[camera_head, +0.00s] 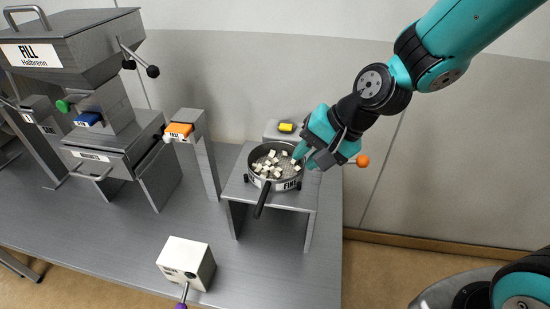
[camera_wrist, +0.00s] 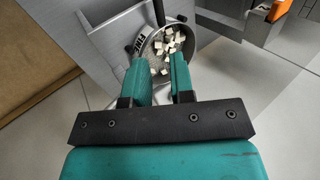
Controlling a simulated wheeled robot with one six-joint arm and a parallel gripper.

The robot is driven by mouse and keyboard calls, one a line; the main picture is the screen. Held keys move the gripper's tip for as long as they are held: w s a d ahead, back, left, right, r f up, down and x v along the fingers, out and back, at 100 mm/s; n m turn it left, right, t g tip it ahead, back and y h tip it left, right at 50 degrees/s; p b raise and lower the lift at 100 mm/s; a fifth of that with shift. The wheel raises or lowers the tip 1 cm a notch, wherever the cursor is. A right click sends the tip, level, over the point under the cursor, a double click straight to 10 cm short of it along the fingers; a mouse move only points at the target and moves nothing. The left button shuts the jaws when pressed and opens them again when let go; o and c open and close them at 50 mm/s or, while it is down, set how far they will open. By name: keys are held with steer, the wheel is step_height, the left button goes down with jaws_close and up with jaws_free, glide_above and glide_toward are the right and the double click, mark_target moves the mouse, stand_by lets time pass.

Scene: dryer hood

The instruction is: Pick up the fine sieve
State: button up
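The fine sieve (camera_head: 285,184) is a round metal pan with a "FINE" label, a dark handle (camera_head: 262,200) and several pale cubes inside. It rests on a small grey stand (camera_head: 309,198), handle toward the front. In the wrist view the sieve (camera_wrist: 153,46) lies beyond the fingertips, its handle pointing up the picture. My gripper (camera_head: 299,155) is at the sieve's back right rim, on the side away from the handle. In the wrist view my gripper (camera_wrist: 159,62) has its two teal fingers apart, with part of the sieve showing between them. Whether the fingers touch the rim is unclear.
A yellow button (camera_head: 286,127) is behind the sieve, and an orange knob (camera_head: 362,160) is right of my gripper. An orange-topped post (camera_head: 180,130) and the FILL machine (camera_head: 75,45) stand left. A white box (camera_head: 186,263) sits in front. Bench space right of it is clear.

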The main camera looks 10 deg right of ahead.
mark_target(267, 191)
steer(key=p+x, duration=0.2)
steer(key=x, duration=0.9)
steer(key=shift+s, duration=0.1)
steer(key=shift+p+x, duration=1.35)
steer(key=shift+x, duration=1.35)
steer(key=shift+d, duration=0.1)
jaws_close()
